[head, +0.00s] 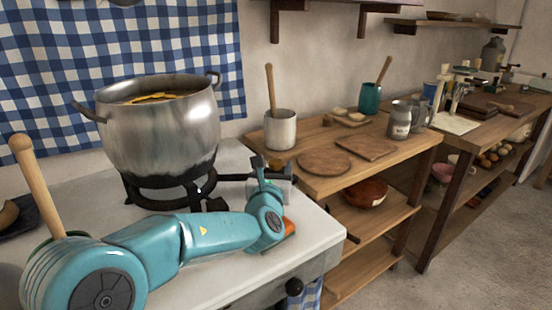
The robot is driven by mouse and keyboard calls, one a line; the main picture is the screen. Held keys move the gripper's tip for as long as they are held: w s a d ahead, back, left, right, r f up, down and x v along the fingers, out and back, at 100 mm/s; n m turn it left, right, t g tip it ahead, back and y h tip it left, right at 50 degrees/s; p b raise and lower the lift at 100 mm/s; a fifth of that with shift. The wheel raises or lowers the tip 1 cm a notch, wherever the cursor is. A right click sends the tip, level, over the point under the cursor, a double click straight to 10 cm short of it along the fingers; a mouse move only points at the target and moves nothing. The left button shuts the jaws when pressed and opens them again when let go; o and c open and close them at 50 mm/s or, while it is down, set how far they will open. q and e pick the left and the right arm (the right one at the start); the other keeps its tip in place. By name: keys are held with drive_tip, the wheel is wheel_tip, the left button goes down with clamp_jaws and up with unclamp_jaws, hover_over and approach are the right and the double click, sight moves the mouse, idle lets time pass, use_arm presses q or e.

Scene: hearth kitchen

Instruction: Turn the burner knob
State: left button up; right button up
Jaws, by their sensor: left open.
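A black burner (170,190) stands on the pale counter under a large steel pot (160,125). A dark bar runs from the burner to the right, toward a small grey block (282,184) behind my left gripper. My left gripper (266,172) is open, at the end of the teal arm, close to this block. I cannot tell whether it touches the block. A burner knob is not clearly visible there; the gripper and arm cover part of that area. A round black knob (294,287) sits on the counter's front, below and right of the gripper. My right gripper is not in view.
The pot holds liquid with orange pieces. My left arm crosses the counter (205,285) in front of the burner. A wooden table (385,165) to the right carries boards, a utensil crock (280,130) and jugs. A checked cloth (60,60) hangs behind the pot.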

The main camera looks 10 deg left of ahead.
sight(276, 160)
use_arm(q)
drive_tip(key=shift+w+a, duration=0.15)
drive_tip(key=shift+w, duration=0.9)
drive_tip(key=shift+w+a, duration=0.1)
drive_tip(key=shift+w, duration=0.9)
drive_tip(key=c, duration=1)
drive_tip(key=shift+p, duration=0.3)
drive_tip(key=shift+y, duration=0.3)
drive_tip(key=n+y+p, duration=0.2)
drive_tip(key=y, duration=0.1)
drive_tip(key=shift+d+r+n+g, duration=0.15)
drive_tip(key=shift+n+g, duration=0.15)
drive_tip(key=shift+g, duration=0.1)
drive_tip(key=n+g+y+p, duration=0.1)
drive_tip(key=n+y+p, duration=0.1)
drive_tip(key=y, duration=0.1)
drive_tip(key=n+g+y+p, duration=0.2)
drive_tip(key=y+p, duration=0.1)
drive_tip(key=shift+r, duration=0.15)
drive_tip(key=n+g+y+p, duration=0.2)
drive_tip(key=g+y+p, duration=0.1)
drive_tip(key=shift+a+f+n, duration=0.2)
drive_tip(key=shift+n, duration=0.2)
